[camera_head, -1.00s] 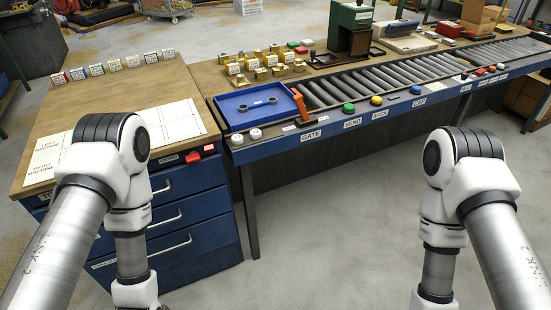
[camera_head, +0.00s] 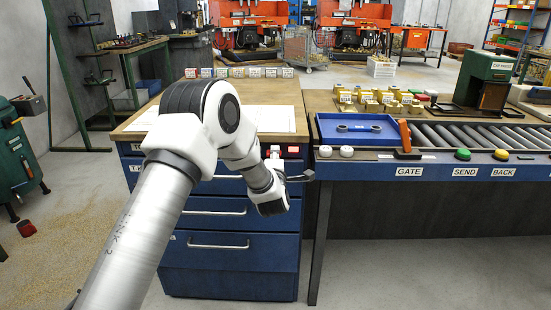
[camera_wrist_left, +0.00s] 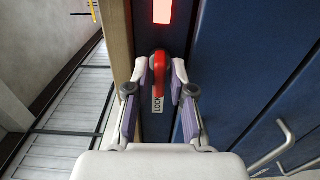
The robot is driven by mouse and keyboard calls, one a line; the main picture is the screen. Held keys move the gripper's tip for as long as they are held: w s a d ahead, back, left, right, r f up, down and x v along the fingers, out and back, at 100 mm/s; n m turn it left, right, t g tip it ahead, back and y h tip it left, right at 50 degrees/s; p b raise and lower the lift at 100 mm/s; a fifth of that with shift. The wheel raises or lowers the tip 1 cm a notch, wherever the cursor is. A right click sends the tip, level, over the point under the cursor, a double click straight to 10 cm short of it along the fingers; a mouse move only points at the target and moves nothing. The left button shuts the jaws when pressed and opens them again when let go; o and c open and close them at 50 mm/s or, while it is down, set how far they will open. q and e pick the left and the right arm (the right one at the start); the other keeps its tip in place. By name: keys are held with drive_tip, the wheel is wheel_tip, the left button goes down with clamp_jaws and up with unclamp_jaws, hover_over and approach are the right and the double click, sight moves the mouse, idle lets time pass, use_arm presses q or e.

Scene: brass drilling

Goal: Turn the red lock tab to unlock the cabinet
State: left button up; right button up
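The red lock tab (camera_wrist_left: 159,75) shows in the left wrist view on the blue cabinet front, next to a white LOCK label (camera_wrist_left: 157,104). My left gripper (camera_wrist_left: 160,72) is open, with one finger on each side of the tab. A small gap seems to show beside the tab, but I cannot tell whether either finger touches it. In the head view my left gripper (camera_head: 274,160) is at the upper right of the blue drawer cabinet (camera_head: 230,268), beside a lit red indicator (camera_head: 293,149); it largely hides the tab there. My right gripper is out of view.
The drawers carry bar handles (camera_head: 218,245) below my arm. To the right stands the conveyor bench with a blue tray (camera_head: 358,142), an orange gate lever (camera_head: 405,136) and buttons. Small labelled blocks (camera_head: 238,73) line the cabinet top's back.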

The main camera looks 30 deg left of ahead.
use_arm(q)
drive_tip(key=shift+w+a, duration=0.15)
drive_tip(key=shift+w, duration=0.05)
clamp_jaws()
